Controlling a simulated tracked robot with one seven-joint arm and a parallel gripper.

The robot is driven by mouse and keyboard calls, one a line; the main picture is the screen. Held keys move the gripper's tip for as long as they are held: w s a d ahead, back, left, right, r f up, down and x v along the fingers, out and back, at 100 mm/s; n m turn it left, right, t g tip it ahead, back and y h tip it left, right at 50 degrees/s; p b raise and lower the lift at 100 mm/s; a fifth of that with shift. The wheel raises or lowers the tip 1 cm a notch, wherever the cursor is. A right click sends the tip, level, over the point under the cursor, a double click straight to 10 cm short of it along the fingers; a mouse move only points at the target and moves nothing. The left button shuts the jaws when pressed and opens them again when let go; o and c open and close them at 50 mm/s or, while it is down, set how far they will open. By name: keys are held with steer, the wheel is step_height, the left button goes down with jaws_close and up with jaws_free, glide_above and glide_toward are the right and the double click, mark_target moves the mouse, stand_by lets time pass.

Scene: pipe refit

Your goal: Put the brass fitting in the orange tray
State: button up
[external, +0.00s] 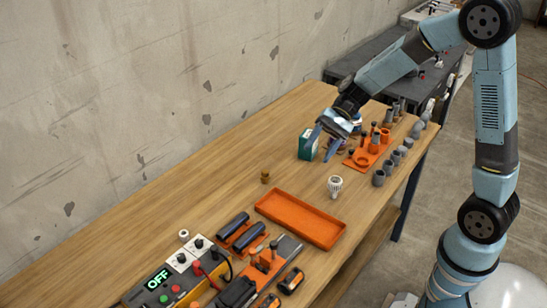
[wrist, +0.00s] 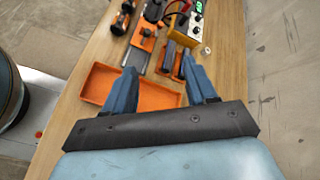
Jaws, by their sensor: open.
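The brass fitting (external: 265,176) is a small brownish-gold piece standing on the wooden table, behind the left end of the orange tray. The orange tray (external: 300,219) is a shallow, empty rectangle lying on the table. It also shows in the wrist view (wrist: 100,83), partly covered by one finger. My gripper (external: 323,148) is open and empty, above the far part of the table, right of the brass fitting and beyond the tray. In the wrist view my gripper (wrist: 160,68) has its blue fingers spread. I cannot make out the brass fitting there.
A green box (external: 308,143) stands close by my gripper. A white bulb (external: 334,186) stands behind the tray's right end. An orange holder (external: 368,152) and several grey cylinders stand at right. Tools and a control box (external: 160,285) fill the near left. The table's left middle is clear.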

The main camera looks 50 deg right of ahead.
steer(key=s+d+r+n+t+h, duration=0.1)
steer(key=s+d+r+n+h, duration=0.2)
steer(key=s, duration=0.5)
steer(key=s+d+r+n+t+h, duration=0.2)
steer(key=s+d+r+n+h, duration=0.2)
steer(key=s, duration=0.4)
steer(key=s+d+r+n+t+h, duration=0.2)
steer(key=s+d+r+n+h, duration=0.1)
steer(key=s, duration=0.5)
steer(key=shift+d+r+n+h, duration=0.3)
steer(key=shift+r+h, duration=0.4)
steer(key=shift+r, duration=0.2)
steer(key=shift+o, duration=0.8)
steer(key=shift+s+d, duration=0.2)
steer(key=shift+s, duration=0.1)
